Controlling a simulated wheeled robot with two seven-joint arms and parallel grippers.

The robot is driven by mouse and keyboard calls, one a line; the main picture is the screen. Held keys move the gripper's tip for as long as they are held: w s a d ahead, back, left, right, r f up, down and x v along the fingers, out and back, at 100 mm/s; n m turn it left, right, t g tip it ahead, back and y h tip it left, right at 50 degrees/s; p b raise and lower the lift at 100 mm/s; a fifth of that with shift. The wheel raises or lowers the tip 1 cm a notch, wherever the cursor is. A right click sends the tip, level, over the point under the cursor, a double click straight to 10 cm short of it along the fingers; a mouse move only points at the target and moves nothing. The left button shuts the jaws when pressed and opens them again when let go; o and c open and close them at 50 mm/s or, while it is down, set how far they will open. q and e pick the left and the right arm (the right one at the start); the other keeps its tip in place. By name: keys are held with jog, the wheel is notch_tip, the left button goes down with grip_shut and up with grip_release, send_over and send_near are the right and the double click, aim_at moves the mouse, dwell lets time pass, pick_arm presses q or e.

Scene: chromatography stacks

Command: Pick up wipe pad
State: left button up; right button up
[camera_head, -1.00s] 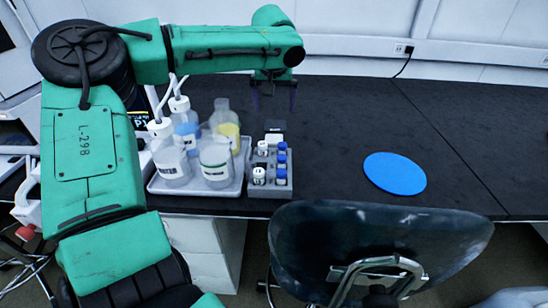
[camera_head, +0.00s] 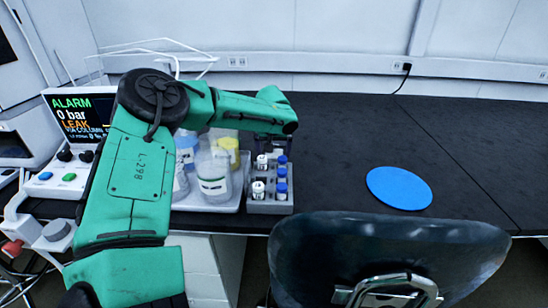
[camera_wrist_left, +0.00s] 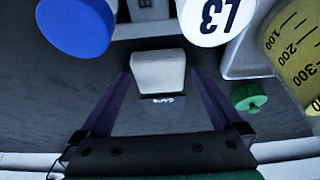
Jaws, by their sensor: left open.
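What looks like the wipe pad, a small pale block with a dark lettered front edge (camera_wrist_left: 158,72), lies on the black bench. In the left wrist view it shows between the two fingers of my left gripper (camera_wrist_left: 160,86), which is open, with a gap on both sides of the block. In the head view my left gripper (camera_head: 269,146) is low behind the vial rack, mostly hidden by my own arm. The block cannot be made out there. My right gripper is not in view.
A grey rack (camera_head: 271,207) of white- and blue-capped vials stands right in front of the gripper. A tray (camera_head: 222,207) of bottles is to its left. A blue disc (camera_head: 399,188) lies on the bench at right, with clear bench around it. A chair (camera_head: 390,250) stands in front.

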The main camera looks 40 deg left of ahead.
pick_arm(q)
jog(key=shift+r, duration=0.1)
jog(key=c, duration=1.2)
jog(key=shift+c, duration=0.2)
jog(key=shift+r, duration=0.1)
notch_tip(320, 180, up, 13)
jog(key=p, duration=0.2)
notch_tip(320, 180, up, 7)
jog(key=p, duration=0.2)
send_over(274, 154)
jog(key=shift+s, duration=0.1)
jog(key=o, duration=0.6)
jog(key=c, duration=0.5)
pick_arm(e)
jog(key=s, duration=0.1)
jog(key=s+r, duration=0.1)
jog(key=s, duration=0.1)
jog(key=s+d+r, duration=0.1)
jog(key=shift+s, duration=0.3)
